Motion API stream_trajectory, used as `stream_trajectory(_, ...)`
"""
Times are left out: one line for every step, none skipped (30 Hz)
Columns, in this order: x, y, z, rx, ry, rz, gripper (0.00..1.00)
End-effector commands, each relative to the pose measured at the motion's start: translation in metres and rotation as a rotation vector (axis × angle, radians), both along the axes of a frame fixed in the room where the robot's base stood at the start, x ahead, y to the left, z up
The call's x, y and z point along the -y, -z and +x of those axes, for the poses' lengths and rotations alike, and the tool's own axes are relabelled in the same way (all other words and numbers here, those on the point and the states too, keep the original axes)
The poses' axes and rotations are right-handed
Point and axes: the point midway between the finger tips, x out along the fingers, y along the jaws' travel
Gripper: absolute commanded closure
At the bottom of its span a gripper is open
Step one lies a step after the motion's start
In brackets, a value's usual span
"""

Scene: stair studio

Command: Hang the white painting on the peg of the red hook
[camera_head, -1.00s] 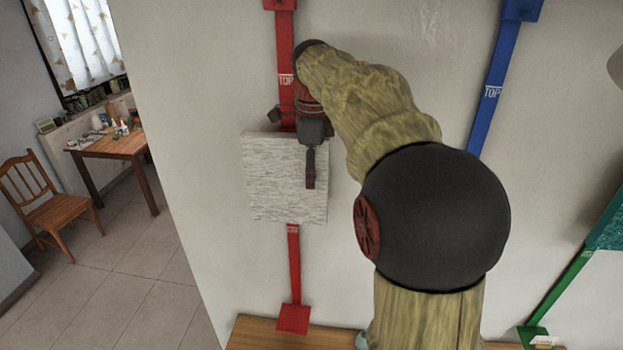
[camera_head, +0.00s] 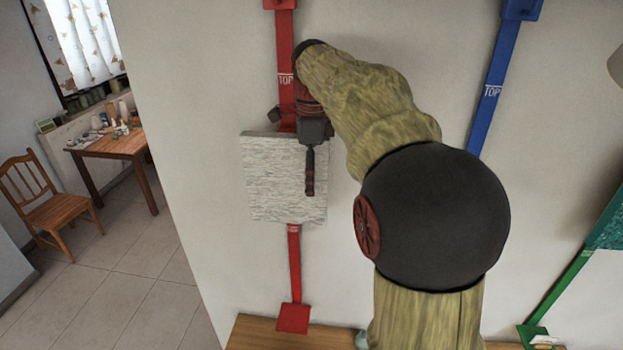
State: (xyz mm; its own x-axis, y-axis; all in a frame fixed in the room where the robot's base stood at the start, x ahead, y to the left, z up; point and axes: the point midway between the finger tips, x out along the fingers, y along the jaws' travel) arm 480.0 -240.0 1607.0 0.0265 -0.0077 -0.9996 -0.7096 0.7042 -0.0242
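The white painting (camera_head: 275,190) is a pale, textured square panel against or just in front of the wall, over the lower part of the red hook strip (camera_head: 285,60). The strip shows above and below it, with a red foot (camera_head: 293,318) at the bottom. My gripper (camera_head: 309,190) is at the painting's upper right, its dark body over the top edge and one finger hanging down in front of the face. Any finger behind the panel is hidden, so I cannot tell whether it grips. The peg of the red hook is hidden, and I cannot tell whether the painting rests on it.
A blue strip (camera_head: 490,85) hangs on the wall to the right, and a green strip (camera_head: 570,283) is at the far right beside another panel (camera_head: 585,310). A wooden surface (camera_head: 265,334) lies below. A chair (camera_head: 40,205) and table (camera_head: 112,146) stand at left.

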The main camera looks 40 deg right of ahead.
Motion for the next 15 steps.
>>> stream_trajectory(0.0,-0.003,0.0,0.002,0.0,-0.001,0.38)
stream_trajectory(0.0,-0.006,0.0,0.002,0.0,-0.001,0.38)
stream_trajectory(0.0,-0.01,0.0,0.002,0.0,-0.001,0.38)
stream_trajectory(0.0,-0.014,0.0,0.003,0.0,-0.001,0.38)
stream_trajectory(0.0,-0.018,0.001,0.004,0.0,-0.002,0.38)
stream_trajectory(0.0,-0.025,0.0,0.003,0.0,-0.001,0.38)
stream_trajectory(0.0,-0.031,0.0,0.004,0.0,-0.002,0.38)
stream_trajectory(0.0,-0.037,0.0,0.004,0.0,-0.003,0.38)
stream_trajectory(0.0,-0.046,0.0,0.005,0.0,-0.002,0.38)
stream_trajectory(0.0,-0.053,0.0,0.004,0.0,-0.003,0.38)
stream_trajectory(0.0,-0.058,0.0,0.004,0.0,-0.002,0.38)
stream_trajectory(0.0,-0.067,-0.001,0.004,0.0,-0.002,0.38)
stream_trajectory(0.0,-0.073,0.0,0.004,0.0,-0.003,0.38)
stream_trajectory(0.0,-0.079,-0.001,0.004,0.0,-0.002,0.38)
stream_trajectory(0.0,-0.086,-0.001,0.004,0.0,-0.002,0.38)
